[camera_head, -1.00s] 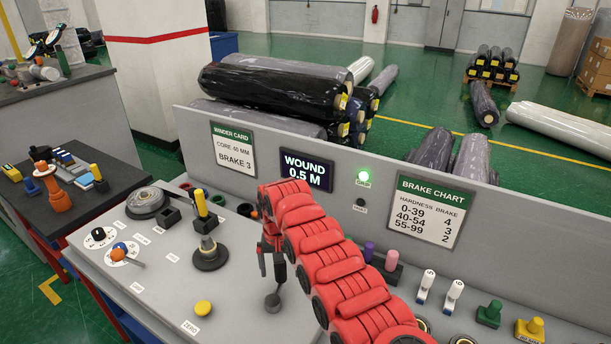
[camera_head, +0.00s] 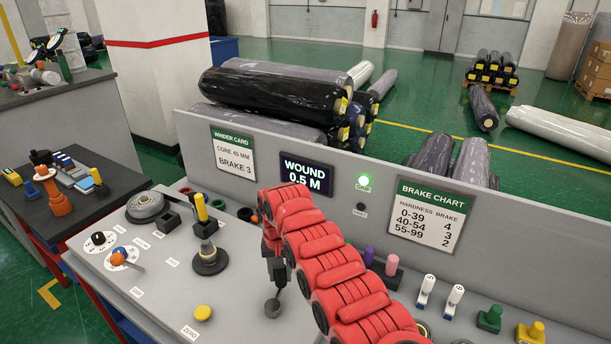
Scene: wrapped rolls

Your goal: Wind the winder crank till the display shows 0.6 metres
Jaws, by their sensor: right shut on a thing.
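The display (camera_head: 306,175) on the grey panel reads WOUND 0.5 M. My right gripper (camera_head: 276,268) points down at the end of the red arm, above the console. It is shut on a dark part that I take to be the winder crank's handle; the fingers and arm hide most of it. Below the fingers, a short grey stem with a rounded foot (camera_head: 272,308) stands on the console top and may be part of the crank (camera_head: 272,308). My left gripper is not in view.
On the console (camera_head: 150,292), a black-based post with a yellow handle (camera_head: 201,208) and a yellow button (camera_head: 202,313) stand left of my gripper. White switches and coloured knobs line the right side. Wrapped rolls (camera_head: 265,100) lie behind the panel.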

